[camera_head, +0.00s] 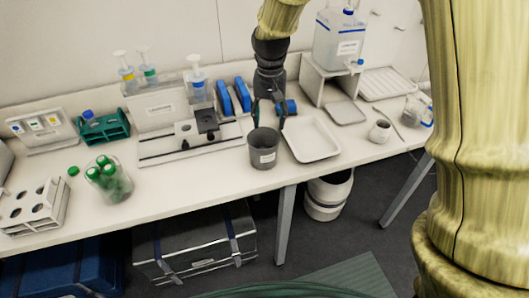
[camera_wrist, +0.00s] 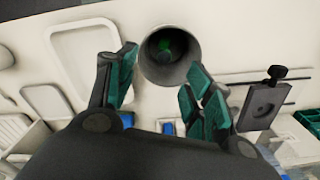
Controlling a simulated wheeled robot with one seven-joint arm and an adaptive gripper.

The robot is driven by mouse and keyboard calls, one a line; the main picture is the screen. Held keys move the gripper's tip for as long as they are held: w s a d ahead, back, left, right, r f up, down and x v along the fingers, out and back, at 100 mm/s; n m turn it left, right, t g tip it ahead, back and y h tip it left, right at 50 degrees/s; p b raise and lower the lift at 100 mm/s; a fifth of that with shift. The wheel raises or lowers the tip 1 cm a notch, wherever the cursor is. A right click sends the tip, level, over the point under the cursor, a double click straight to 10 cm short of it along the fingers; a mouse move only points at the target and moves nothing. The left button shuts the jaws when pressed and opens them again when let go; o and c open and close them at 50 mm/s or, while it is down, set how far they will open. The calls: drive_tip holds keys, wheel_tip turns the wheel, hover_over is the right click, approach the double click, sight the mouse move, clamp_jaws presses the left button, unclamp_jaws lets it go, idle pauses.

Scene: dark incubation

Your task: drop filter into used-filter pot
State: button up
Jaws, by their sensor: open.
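The grey pot (camera_head: 263,150) with a white label stands upright near the front edge of the bench. In the wrist view the pot (camera_wrist: 196,50) shows from above, with a small dark green thing (camera_wrist: 165,45) inside it; I cannot tell for certain whether this is the filter. My gripper (camera_head: 268,114) is above and just behind the pot, pointing down. In the wrist view my gripper (camera_wrist: 163,68) has its green-padded fingers spread apart, with nothing between them. No other clear filter shows.
A white tray (camera_head: 312,140) lies right of the pot. A slide rig (camera_head: 175,147) is to its left, with blue blocks (camera_head: 234,96) behind. A jar of green-capped tubes (camera_head: 110,182) and a tube rack (camera_head: 32,208) stand farther left. A white jug (camera_head: 340,42) stands on a shelf behind.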

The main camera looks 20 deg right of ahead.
wheel_tip(320, 180, up, 7)
drive_tip(key=shift+f, duration=0.2)
drive_tip(key=shift+f, duration=0.1)
idle(0.5)
